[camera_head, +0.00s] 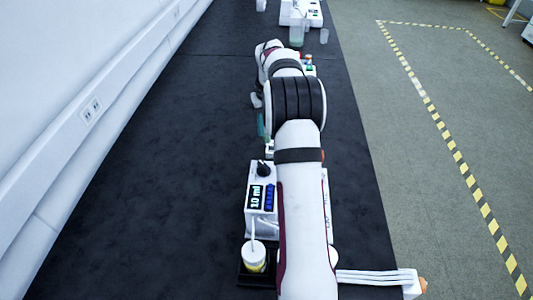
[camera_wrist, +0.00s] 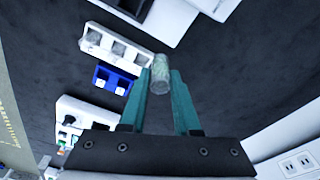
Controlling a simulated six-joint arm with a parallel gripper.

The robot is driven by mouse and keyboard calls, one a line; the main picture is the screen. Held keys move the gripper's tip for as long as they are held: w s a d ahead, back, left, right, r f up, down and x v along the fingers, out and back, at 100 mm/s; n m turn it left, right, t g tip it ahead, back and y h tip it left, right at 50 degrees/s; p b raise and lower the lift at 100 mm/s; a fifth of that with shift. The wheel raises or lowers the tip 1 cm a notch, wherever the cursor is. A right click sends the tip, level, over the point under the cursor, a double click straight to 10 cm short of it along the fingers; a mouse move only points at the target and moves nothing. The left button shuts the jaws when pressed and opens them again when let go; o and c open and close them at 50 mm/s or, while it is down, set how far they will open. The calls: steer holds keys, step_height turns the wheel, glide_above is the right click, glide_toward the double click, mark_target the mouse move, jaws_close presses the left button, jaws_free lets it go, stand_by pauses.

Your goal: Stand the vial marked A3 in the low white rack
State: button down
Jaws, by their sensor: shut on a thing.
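My gripper (camera_wrist: 161,80) shows in the wrist view with its two teal fingers shut on a small clear vial (camera_wrist: 160,70) with greenish-white contents. The vial sticks out past the fingertips, and no marking on it is readable. I cannot tell for sure that this is the low white rack. In the head view my arm hides most of the gripper; only a teal finger (camera_head: 261,126) shows, and the held vial cannot be made out.
A blue rack (camera_wrist: 104,72) with white-topped vials sits beside the white rack. A white unit (camera_wrist: 75,108) is at lower left. The dark bench (camera_head: 150,170) is clear at left.

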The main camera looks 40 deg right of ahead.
steer(key=s+d+m, duration=0.5)
steer(key=s+d, duration=0.2)
steer(key=d, duration=0.3)
steer(key=shift+h, duration=0.3)
steer(key=w+a+f, duration=0.1)
steer(key=w+f, duration=0.2)
steer(key=w+a+f, duration=0.2)
steer(key=w+f, duration=0.2)
steer(key=w+a+f, duration=0.1)
steer(key=w+f, duration=0.2)
steer(key=shift+w+a+f, duration=0.2)
steer(key=shift+w+f, duration=0.1)
steer(key=shift+f, duration=0.15)
steer(key=shift+f, duration=0.1)
steer(key=shift+f, duration=0.25)
steer(key=c, duration=0.6)
jaws_free()
steer(key=shift+c, duration=0.2)
